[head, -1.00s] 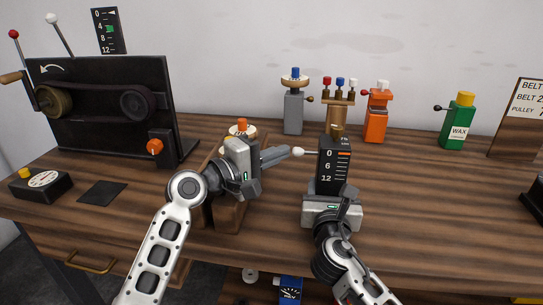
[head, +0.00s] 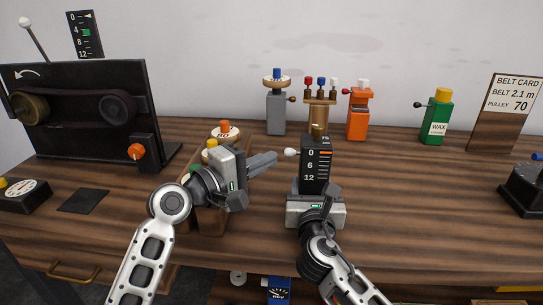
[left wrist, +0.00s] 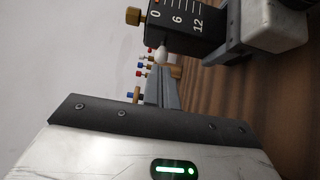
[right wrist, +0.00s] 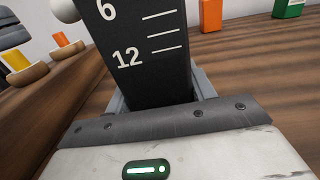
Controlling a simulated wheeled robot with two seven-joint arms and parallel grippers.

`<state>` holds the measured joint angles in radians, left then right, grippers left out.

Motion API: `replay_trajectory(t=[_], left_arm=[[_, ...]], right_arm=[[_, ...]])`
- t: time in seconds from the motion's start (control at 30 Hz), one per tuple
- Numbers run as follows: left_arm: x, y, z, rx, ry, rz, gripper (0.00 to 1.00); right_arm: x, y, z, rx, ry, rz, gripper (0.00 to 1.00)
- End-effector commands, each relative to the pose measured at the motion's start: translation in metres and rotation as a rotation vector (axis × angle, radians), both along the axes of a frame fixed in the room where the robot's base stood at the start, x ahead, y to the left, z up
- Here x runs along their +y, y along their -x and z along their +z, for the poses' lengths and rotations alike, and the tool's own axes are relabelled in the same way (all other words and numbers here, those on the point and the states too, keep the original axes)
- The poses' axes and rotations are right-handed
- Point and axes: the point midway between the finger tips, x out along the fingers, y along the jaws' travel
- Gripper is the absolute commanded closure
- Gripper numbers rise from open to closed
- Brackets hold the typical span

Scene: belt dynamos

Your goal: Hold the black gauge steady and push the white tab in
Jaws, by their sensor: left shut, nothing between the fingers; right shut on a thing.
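The black gauge (head: 316,166), with white marks 0, 6 and 12 and an orange line near 0, stands upright in my right gripper (head: 316,193). That gripper is shut on its lower part, also seen in the right wrist view (right wrist: 150,102). The white tab (head: 291,152) is a rounded knob at the gauge's left side. It also shows in the left wrist view (left wrist: 162,54). My left gripper (head: 275,157) is shut and empty, its fingertips pointing at the tab from the left. They are very close to it; I cannot tell if they touch.
The black belt machine (head: 85,112) is at left.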

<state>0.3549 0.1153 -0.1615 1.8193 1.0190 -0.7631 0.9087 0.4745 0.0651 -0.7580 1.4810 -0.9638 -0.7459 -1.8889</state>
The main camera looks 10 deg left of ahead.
Motion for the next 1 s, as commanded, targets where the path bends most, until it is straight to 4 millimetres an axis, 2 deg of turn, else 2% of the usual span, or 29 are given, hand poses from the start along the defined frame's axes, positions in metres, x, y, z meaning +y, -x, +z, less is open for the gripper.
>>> replay_trajectory(t=[0.13,0.3,0.5,0.73,0.77,0.83,1.0], left_arm=[[0.024,0.022,-0.001,0.000,-0.003,0.008,1.00],[0.044,0.041,-0.001,-0.001,-0.004,0.011,1.00],[0.053,0.051,0.000,-0.002,-0.002,0.012,1.00],[0.053,0.051,0.000,-0.003,-0.002,0.012,1.00],[0.053,0.051,0.000,-0.003,-0.002,0.013,1.00],[0.054,0.051,0.000,-0.003,-0.002,0.013,1.00],[0.054,0.050,0.000,-0.003,-0.002,0.013,1.00]], right_arm=[[0.000,0.001,-0.005,0.009,-0.001,0.000,0.86],[-0.001,0.001,-0.005,0.009,-0.002,-0.002,0.86],[-0.001,0.001,-0.005,0.009,-0.003,-0.003,0.86],[-0.002,0.000,-0.005,0.009,-0.004,-0.004,0.86],[-0.002,0.000,-0.005,0.009,-0.004,-0.004,0.40],[-0.002,0.000,-0.004,0.009,-0.004,-0.005,0.21],[-0.002,0.000,-0.002,0.005,-0.003,-0.005,0.20]])
